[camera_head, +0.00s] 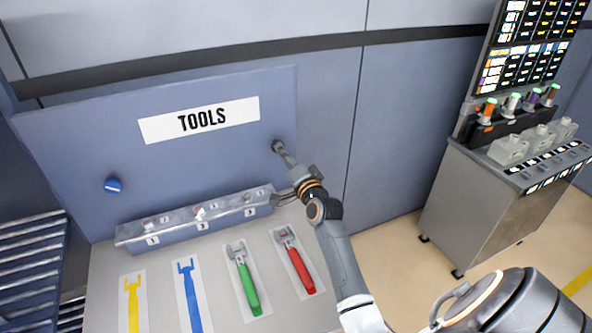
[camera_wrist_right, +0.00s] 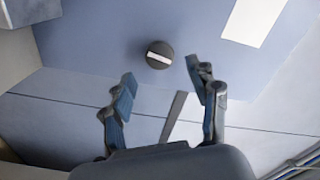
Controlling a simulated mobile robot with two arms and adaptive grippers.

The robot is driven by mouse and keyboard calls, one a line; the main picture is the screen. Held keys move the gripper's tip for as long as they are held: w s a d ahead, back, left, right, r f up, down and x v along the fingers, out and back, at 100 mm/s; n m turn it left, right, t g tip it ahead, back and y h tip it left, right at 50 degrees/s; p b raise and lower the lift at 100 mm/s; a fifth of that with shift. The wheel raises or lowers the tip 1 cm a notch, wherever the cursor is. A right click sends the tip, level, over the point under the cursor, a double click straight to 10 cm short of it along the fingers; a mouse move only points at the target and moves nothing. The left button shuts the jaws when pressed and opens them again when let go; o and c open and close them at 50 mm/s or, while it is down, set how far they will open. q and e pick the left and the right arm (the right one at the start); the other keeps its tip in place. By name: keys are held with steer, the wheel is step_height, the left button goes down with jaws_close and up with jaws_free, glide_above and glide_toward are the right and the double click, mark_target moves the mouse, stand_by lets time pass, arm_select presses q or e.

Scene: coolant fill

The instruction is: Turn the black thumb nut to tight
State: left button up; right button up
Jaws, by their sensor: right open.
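The black thumb nut (camera_wrist_right: 159,55) is round with a white bar across its face and sits on the blue-grey panel. In the right wrist view it lies just beyond and between the fingertips of my right gripper (camera_wrist_right: 160,70), which is open and empty. In the head view a dark round shape near the panel's right edge seems to be the nut (camera_head: 279,146), partly met by a finger of my right gripper (camera_head: 279,174). I cannot tell whether any finger touches it. My left gripper is out of view.
A TOOLS sign (camera_head: 199,119) and a blue knob (camera_head: 113,185) are on the panel (camera_head: 70,140). A numbered rail (camera_head: 180,220) runs below. Green (camera_head: 247,277) and red (camera_head: 295,260) tools lie on the bench (camera_head: 110,256). A cabinet (camera_head: 480,205) stands right.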

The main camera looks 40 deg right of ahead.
steer(key=v, duration=0.7)
steer(key=shift+s, duration=0.4)
steer(key=shift+a, duration=0.15)
